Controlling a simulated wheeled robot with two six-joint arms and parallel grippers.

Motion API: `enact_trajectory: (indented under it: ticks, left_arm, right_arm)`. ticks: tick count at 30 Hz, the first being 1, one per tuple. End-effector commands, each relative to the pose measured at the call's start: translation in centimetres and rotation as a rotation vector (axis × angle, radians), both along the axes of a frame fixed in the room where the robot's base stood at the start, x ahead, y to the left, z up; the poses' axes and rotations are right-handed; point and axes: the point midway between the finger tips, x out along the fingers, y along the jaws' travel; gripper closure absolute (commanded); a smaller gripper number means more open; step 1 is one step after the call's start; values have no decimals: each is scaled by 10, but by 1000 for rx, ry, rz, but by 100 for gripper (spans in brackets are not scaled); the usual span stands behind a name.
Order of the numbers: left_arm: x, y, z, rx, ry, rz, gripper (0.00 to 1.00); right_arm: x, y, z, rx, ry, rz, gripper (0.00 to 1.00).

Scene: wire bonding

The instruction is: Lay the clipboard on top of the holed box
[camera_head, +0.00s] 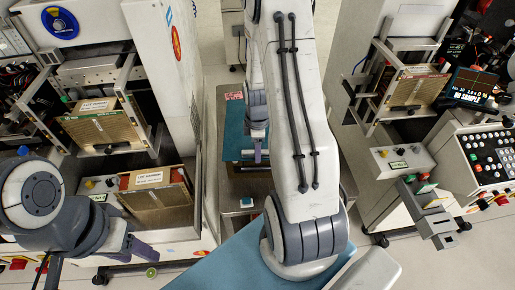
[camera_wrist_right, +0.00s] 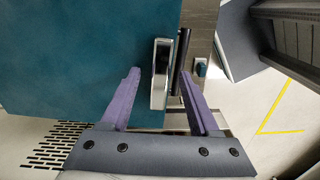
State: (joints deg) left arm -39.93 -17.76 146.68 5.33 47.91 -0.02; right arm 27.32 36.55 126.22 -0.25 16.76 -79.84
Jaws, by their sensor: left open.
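The clipboard appears as a dark teal board (camera_wrist_right: 80,60) in the wrist view, with a shiny metal clip (camera_wrist_right: 160,75) at its right edge. In the head view the teal board (camera_head: 235,130) lies in the centre, partly hidden by my right arm. My right gripper (camera_wrist_right: 160,100) is open, one finger on each side of the clip, with a visible gap on the left. A pale surface with rows of dark slots (camera_wrist_right: 55,148) shows below the board; I cannot tell whether it is the holed box. My left gripper (camera_head: 143,252) is open and empty at the lower left.
Machines with fixtures stand at the left (camera_head: 110,125) and right (camera_head: 405,90). A control panel with buttons (camera_head: 490,155) is at the far right. A light blue flat surface (camera_head: 225,265) lies at the bottom. Grey floor shows between the machines.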

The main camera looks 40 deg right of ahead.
Motion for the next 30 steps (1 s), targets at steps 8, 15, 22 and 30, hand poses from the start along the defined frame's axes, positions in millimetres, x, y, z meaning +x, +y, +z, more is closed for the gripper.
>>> enact_trajectory:
  ticks: [8,15,22,30]
  left_arm:
    - [0,0,-1,0,0,0,50]
    - [0,0,-3,0,0,0,50]
    - [0,0,-4,0,0,0,50]
    - [0,0,-4,0,0,0,50]
  right_arm:
    - [0,0,8,-1,-2,0,38]
    - [1,0,53,-3,-6,0,38]
    - [0,0,91,-2,-4,0,38]
    - [-1,0,105,0,0,0,38]
